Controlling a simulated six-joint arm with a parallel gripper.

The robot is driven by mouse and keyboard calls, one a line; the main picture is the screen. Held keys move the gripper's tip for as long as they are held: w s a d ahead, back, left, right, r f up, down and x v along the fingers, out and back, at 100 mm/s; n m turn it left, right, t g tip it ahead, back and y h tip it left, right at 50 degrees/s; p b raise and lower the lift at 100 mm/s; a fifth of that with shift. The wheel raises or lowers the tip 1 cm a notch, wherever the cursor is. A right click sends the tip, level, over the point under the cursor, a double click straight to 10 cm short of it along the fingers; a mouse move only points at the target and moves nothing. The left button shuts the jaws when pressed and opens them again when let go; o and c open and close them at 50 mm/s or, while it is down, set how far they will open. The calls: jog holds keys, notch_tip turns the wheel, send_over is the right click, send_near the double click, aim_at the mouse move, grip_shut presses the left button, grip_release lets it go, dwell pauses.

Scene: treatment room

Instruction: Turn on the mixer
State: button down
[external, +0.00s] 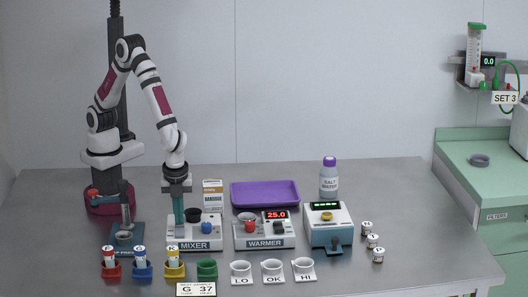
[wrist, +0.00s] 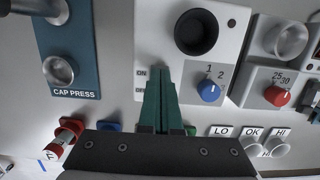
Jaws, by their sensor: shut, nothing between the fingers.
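The mixer (external: 208,233) is a white box with a "MIXER" label, a black round cup (external: 193,216) on top and a blue knob (external: 208,225). In the wrist view the mixer's panel (wrist: 233,62) shows the cup (wrist: 196,32), the blue knob (wrist: 208,91) marked 1 and 2, and "ON" above "OFF" at its left. My gripper (external: 179,222) points down at the mixer's left part, its green fingers together and empty. In the wrist view my gripper (wrist: 161,72) lies just right of the ON/OFF marks and hides any switch there. I cannot tell whether it touches the panel.
The cap press (external: 125,233) stands left of the mixer, and the warmer (external: 262,232), reading 25.0, stands to its right. Coloured holders with vials (external: 142,264) and white LO, OK and HI cups (external: 272,270) line the front. A purple tray (external: 265,193) lies behind.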

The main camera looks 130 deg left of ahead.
jog(key=shift+f, duration=0.1)
jog(key=shift+s+a+f, duration=0.1)
jog(key=shift+s+f, duration=0.05)
jog(key=shift+f, duration=0.15)
dwell(0.3)
jog(key=shift+w+d+r, duration=0.3)
jog(key=shift+w+d, duration=0.2)
jog(key=shift+w, duration=0.05)
notch_tip(320, 180, up, 14)
jog(key=s+a, duration=0.1)
jog(key=shift+s+a, duration=0.15)
jog(key=shift+s, duration=0.05)
dwell(0.3)
